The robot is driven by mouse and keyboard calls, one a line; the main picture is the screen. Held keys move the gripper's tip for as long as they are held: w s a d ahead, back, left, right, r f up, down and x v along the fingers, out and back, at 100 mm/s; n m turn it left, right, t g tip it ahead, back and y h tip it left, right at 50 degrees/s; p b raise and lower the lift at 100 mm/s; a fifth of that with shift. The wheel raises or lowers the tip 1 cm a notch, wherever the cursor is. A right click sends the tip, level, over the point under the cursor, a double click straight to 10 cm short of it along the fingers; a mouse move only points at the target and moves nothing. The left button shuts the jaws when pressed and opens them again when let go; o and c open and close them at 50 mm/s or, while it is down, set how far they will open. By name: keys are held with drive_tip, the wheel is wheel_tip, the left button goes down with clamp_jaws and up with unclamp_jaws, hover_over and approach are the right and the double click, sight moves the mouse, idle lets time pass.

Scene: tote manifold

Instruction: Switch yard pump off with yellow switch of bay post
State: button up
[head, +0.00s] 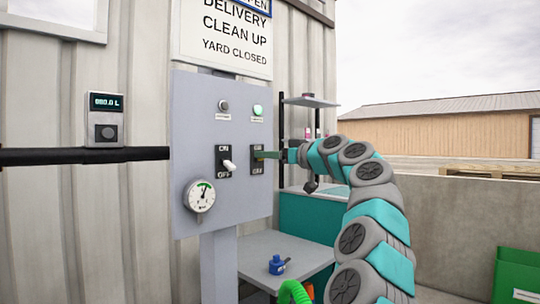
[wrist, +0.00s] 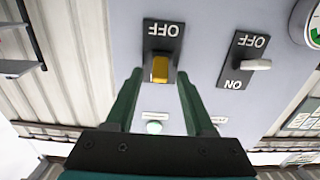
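The bay post's grey panel (head: 190,110) carries two dark switch plates. My gripper (wrist: 160,78) is open, with one green finger on each side of the yellow lever; contact cannot be told. In the head view my gripper (head: 267,154) is at the right-hand switch plate (head: 257,167) and hides the lever. A green lamp (head: 257,110) above it is lit.
A white-levered switch (head: 229,165) sits just left of the yellow one. A dial gauge (head: 200,196), an unlit lamp (head: 223,106) and a meter (head: 105,119) are nearby. A table (head: 262,246) with a blue item (head: 278,265) stands below. Shelves (head: 310,101) stand to the right.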

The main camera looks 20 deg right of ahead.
clamp_jaws()
drive_tip(key=shift+f, duration=0.1)
idle(0.4)
